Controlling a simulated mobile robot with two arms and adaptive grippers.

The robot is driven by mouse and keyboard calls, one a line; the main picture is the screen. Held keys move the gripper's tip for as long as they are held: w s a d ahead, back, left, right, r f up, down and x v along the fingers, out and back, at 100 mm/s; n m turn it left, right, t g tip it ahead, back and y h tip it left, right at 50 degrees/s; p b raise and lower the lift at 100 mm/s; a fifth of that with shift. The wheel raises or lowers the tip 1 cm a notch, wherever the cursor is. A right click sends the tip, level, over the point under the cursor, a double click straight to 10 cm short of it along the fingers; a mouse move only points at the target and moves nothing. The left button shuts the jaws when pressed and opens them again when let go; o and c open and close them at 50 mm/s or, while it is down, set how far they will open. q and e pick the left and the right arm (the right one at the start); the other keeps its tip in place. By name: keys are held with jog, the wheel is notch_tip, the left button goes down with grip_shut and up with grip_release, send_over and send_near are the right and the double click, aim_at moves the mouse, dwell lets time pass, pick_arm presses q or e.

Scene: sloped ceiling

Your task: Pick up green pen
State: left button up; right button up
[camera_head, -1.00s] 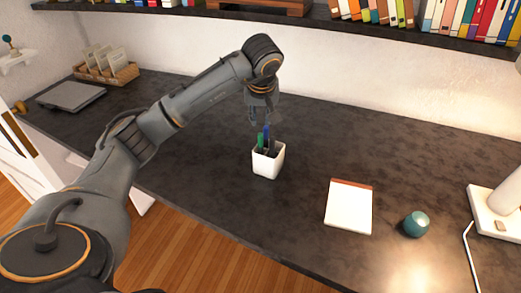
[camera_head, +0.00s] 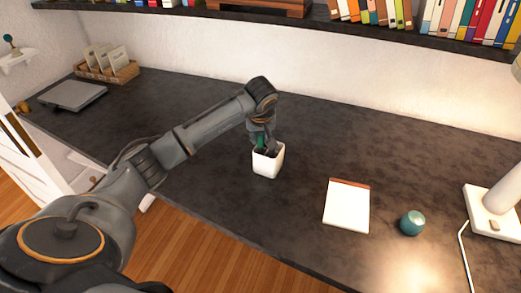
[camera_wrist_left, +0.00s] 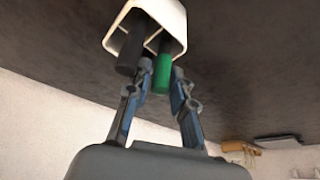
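The green pen (camera_head: 260,143) stands in a white square cup (camera_head: 268,163) on the dark desk. In the left wrist view the green pen (camera_wrist_left: 163,75) sticks out of the cup (camera_wrist_left: 160,12) beside a black pen (camera_wrist_left: 131,48). My left gripper (camera_head: 264,142) is at the cup's mouth, pointing down. In the left wrist view its fingertips (camera_wrist_left: 161,78) lie on either side of the green pen, close to it. I cannot tell whether they touch it. The pen's lower part is hidden in the cup. My right gripper is not in view.
A notepad (camera_head: 347,206), a teal round object (camera_head: 412,223) and a white lamp base (camera_head: 491,212) are to the right. A laptop (camera_head: 72,95) and a basket (camera_head: 108,72) stand at the far left. A shelf (camera_head: 330,20) with books runs above. The desk around the cup is clear.

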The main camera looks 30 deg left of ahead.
pick_arm(q)
jog(key=c, duration=0.4)
jog(key=shift+c, duration=0.2)
